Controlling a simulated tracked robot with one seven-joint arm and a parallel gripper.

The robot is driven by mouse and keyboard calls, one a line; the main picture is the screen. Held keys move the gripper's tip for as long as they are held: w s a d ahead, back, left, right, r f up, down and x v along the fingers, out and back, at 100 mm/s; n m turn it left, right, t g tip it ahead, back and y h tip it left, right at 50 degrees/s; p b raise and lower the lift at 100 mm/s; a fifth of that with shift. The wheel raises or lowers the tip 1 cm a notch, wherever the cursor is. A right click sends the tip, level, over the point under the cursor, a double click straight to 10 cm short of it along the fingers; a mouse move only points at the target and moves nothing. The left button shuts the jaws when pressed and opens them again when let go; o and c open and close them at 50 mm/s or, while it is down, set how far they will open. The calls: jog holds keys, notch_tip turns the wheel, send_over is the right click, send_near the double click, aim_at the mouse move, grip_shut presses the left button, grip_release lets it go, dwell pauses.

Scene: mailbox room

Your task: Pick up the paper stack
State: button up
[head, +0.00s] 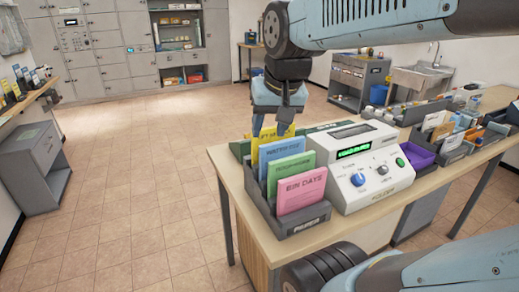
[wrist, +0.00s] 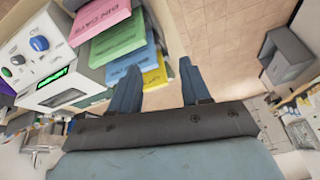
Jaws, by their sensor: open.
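Several coloured paper stacks stand upright in a dark grey holder (head: 302,223) marked PAPER, on the table's near left corner. The pink stack (head: 301,190) is in front, then green (head: 290,168), blue (head: 280,150) and yellow (head: 268,135) behind. In the wrist view pink (wrist: 103,18), green (wrist: 118,38), blue (wrist: 130,57) and yellow (wrist: 156,72) show at the upper left. My gripper (head: 273,123) points down at the yellow stack at the back; it is open and empty in the wrist view (wrist: 160,85). One finger overlaps the blue and yellow stacks; contact cannot be told.
A white machine (head: 360,190) with a green display and knobs stands right beside the holder. Trays with envelopes (head: 440,133) and a purple tray (head: 418,156) lie farther right. A grey cabinet (head: 32,165) stands at the left. The tiled floor left of the table is clear.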

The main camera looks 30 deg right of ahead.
jog(key=w+d+r+m+g, duration=0.2)
jog(key=w+d+m, duration=0.2)
jog(key=w+m, duration=0.35)
jog(key=m+g, duration=0.3)
jog(key=m, duration=0.5)
send_over(273, 138)
jog(key=shift+w+d+f+n, duration=0.1)
jog(key=shift+w+f+n, duration=0.1)
jog(key=shift+f, duration=0.4)
jog(key=shift+w+d+f+n, duration=0.1)
jog(key=shift+w+f, duration=0.05)
jog(key=shift+f, duration=0.4)
jog(key=shift+d+f, duration=0.1)
jog(key=shift+f, duration=0.2)
notch_tip(273, 138, down, 13)
jog(key=shift+f, duration=0.1)
jog(key=shift+c, duration=0.3)
grip_shut()
jog(key=shift+w, duration=0.1)
